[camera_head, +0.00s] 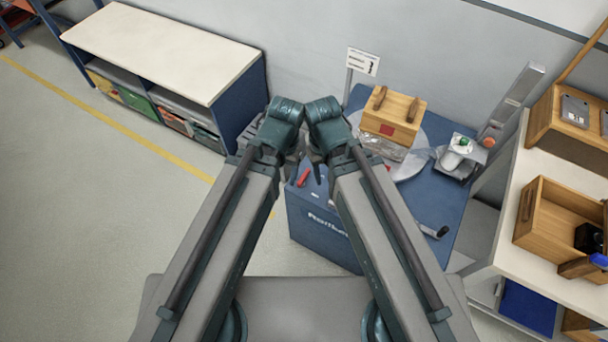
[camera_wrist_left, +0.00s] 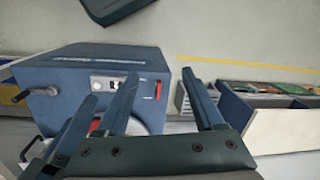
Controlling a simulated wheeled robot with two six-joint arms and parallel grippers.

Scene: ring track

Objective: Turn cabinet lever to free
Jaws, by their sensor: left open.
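The blue cabinet (camera_head: 318,225) stands ahead of me, with white lettering on its front. A small red lever (camera_head: 303,177) sits on its top near the left corner, beside a small white label. In the left wrist view the red lever (camera_wrist_left: 158,90) shows between the finger outlines of my left gripper (camera_wrist_left: 160,74). That gripper is open and points down over the cabinet's corner; I see no contact with the lever. My right gripper (camera_head: 318,163) hangs close beside it, mostly hidden by its own arm, and its jaws cannot be made out.
A black crank handle (camera_head: 436,232) sticks out at the cabinet's right. A wooden box (camera_head: 393,115) and a white device (camera_head: 460,152) stand on top. A sign (camera_head: 363,61) rises behind. A shelf bench (camera_head: 160,48) is left, a white table (camera_head: 495,232) right.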

